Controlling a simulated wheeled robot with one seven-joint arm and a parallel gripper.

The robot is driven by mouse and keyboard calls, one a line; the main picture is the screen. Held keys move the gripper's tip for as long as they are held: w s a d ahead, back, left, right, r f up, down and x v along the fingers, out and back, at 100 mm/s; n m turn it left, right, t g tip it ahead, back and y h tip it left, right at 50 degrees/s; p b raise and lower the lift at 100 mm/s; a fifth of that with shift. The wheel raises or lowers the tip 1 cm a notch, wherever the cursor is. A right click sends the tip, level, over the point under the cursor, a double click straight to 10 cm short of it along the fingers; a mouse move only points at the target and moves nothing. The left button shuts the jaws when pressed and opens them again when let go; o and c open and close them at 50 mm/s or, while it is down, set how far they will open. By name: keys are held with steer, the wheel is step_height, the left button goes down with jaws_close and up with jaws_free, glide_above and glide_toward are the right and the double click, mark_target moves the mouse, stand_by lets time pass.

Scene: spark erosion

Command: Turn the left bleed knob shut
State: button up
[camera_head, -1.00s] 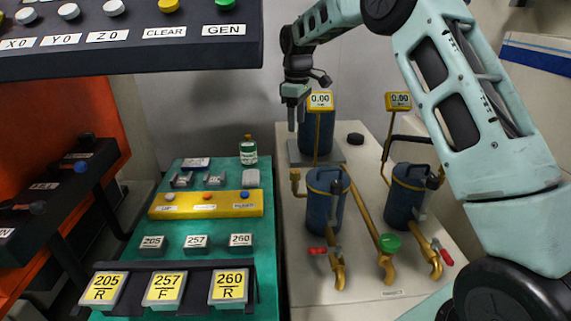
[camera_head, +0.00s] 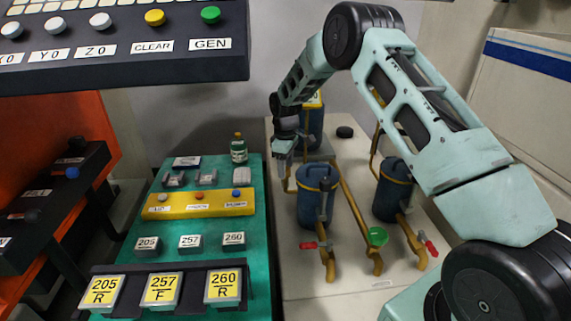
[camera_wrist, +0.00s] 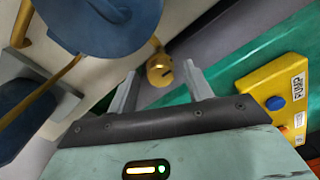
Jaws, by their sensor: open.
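The left blue filter canister (camera_head: 316,208) stands on the pale bench top. A small brass bleed knob (camera_wrist: 160,70) with a dark slot sticks out from its side on a thin brass stem. In the head view the knob (camera_head: 290,186) is small and partly hidden just below my gripper. My gripper (camera_head: 281,168) points down, close beside the canister. In the wrist view my gripper (camera_wrist: 161,78) is open, with the knob showing in the gap between its two fingers. Nothing is held. I cannot tell whether the fingers touch the knob.
A rear canister (camera_head: 312,122) stands behind. The green panel (camera_head: 215,260) with a yellow button strip (camera_head: 199,204) and small bottle (camera_head: 239,149) lies left.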

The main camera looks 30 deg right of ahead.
steer(key=shift+f, duration=0.1)
steer(key=c, duration=1)
steer(key=shift+m, duration=0.4)
steer(key=m+b, duration=0.1)
steer(key=m, duration=0.2)
steer(key=shift+m, duration=0.4)
steer(key=m+b, duration=0.1)
steer(key=m, duration=0.3)
steer(key=shift+a+m, duration=0.1)
steer(key=shift+m, duration=0.2)
steer(key=m, duration=0.8)
steer(key=shift+m, duration=0.3)
steer(key=shift+w, duration=0.1)
